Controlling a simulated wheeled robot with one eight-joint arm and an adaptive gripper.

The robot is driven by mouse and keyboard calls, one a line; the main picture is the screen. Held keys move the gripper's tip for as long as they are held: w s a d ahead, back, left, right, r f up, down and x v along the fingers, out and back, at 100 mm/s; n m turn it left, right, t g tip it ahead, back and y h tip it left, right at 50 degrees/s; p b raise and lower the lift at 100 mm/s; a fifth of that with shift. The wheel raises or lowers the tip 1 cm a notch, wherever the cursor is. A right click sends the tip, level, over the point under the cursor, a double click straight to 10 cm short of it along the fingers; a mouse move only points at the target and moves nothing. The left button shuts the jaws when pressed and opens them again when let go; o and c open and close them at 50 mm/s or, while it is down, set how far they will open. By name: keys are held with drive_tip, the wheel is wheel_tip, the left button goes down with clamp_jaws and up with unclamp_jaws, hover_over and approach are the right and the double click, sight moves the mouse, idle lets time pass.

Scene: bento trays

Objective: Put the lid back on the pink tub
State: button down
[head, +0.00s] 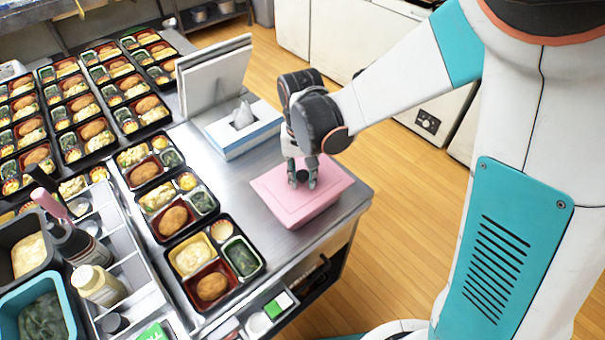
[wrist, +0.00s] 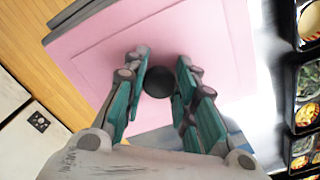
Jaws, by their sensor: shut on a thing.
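The pink tub (head: 308,218) stands on the right end of the metal counter. Its pink lid (head: 275,192) lies over its top; it also fills the upper part of the wrist view (wrist: 100,62). The lid looks level on the tub, but I cannot tell whether it is fully seated all round. A dark round knob (wrist: 158,82) rises from the middle of the lid. My gripper (head: 303,183) points down over the lid, its fingers on both sides of the knob. It is shut on the knob, which also shows in the wrist view between the fingertips (wrist: 160,88).
A tissue box (head: 245,130) and an upright pale panel (head: 215,75) stand behind the tub. Several filled bento trays (head: 213,262) cover the counter to the left. The counter's right edge (head: 365,195) is close to the tub, with wooden floor beyond.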

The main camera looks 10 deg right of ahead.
drive_tip(key=c, duration=1.2)
unclamp_jaws()
drive_tip(key=o, duration=0.5)
drive_tip(key=shift+c, duration=0.2)
drive_tip(key=shift+r, duration=0.2)
drive_tip(key=shift+r+p, duration=2.45)
drive_tip(key=shift+r, duration=0.9)
clamp_jaws()
